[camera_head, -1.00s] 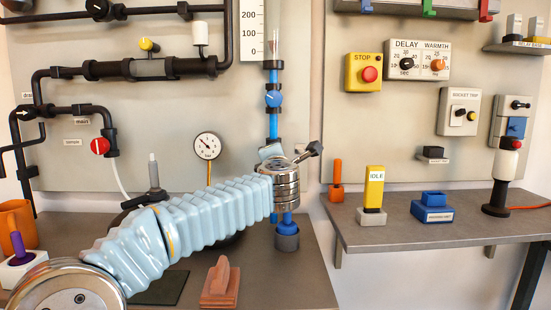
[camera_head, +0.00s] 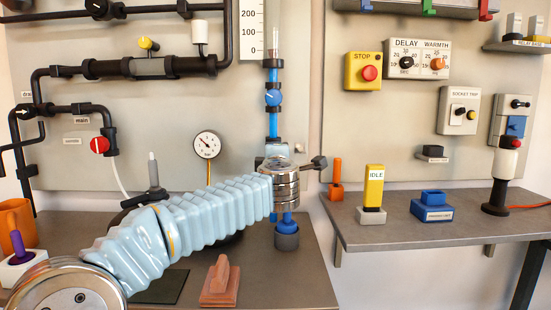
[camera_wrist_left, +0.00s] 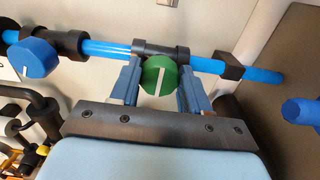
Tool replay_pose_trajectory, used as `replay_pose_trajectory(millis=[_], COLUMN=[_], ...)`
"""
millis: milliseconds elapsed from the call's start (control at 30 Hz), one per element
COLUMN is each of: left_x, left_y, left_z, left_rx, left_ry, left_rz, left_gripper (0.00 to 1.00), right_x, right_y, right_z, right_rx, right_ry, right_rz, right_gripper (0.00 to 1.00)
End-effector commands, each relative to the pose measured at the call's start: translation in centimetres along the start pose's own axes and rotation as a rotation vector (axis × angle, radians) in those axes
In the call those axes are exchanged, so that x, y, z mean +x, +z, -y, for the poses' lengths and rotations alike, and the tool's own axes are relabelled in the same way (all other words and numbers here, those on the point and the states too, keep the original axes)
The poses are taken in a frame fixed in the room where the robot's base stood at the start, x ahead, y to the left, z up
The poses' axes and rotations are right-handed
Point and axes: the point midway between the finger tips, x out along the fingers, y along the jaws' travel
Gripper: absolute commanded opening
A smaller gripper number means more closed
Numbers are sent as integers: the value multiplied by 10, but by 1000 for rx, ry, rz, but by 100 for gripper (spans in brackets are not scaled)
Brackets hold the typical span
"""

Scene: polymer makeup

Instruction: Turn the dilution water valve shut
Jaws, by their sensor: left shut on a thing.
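A clear-topped blue pipe (camera_head: 273,124) runs down the board's right edge. A blue round knob (camera_head: 273,97) sits on it, also in the left wrist view (camera_wrist_left: 35,58). Lower on the same pipe, a green round knob (camera_wrist_left: 159,77) with a white line shows in the left wrist view; the line lies roughly across the pipe. My left gripper (camera_wrist_left: 157,85) is shut on the green knob, one finger on each side. In the head view my left wrist hides the green knob. I cannot read which knob is the dilution water valve. My right gripper is not in view.
A pressure gauge (camera_head: 207,146) stands left of the pipe. Black piping with a red knob (camera_head: 99,145) is further left. A pinkish-brown block (camera_head: 220,282) lies on the bench below my arm. An orange-handled item (camera_head: 336,180) stands near my wrist on the right shelf (camera_head: 460,228).

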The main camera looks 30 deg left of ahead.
Motion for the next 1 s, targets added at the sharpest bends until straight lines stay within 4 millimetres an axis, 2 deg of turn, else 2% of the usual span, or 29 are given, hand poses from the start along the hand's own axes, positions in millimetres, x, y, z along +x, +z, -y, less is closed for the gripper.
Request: replay_pose_trajectory(millis=[167, 200, 333, 600, 733, 867, 1000], left_x=[0, 0, 0, -1, -11, -36, -72], left_y=[1, 1, 1, 0, 0, 1, 0], left_z=[2, 2, 2, 1, 0, 1, 1], left_rx=[2, 2, 1, 0, -1, 0, 0], left_ry=[-3, -3, -2, -1, 1, 3, 2], left_rz=[2, 2, 1, 1, 1, 3, 3], left_gripper=[16, 51, 70, 70, 70, 70, 70], right_x=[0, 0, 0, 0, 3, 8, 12], right_y=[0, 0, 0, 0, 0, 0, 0], right_z=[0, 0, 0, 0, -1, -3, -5], right_rx=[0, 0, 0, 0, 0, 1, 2], right_ry=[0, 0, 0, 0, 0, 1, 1], right_rz=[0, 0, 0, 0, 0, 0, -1], right_gripper=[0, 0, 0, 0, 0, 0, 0])
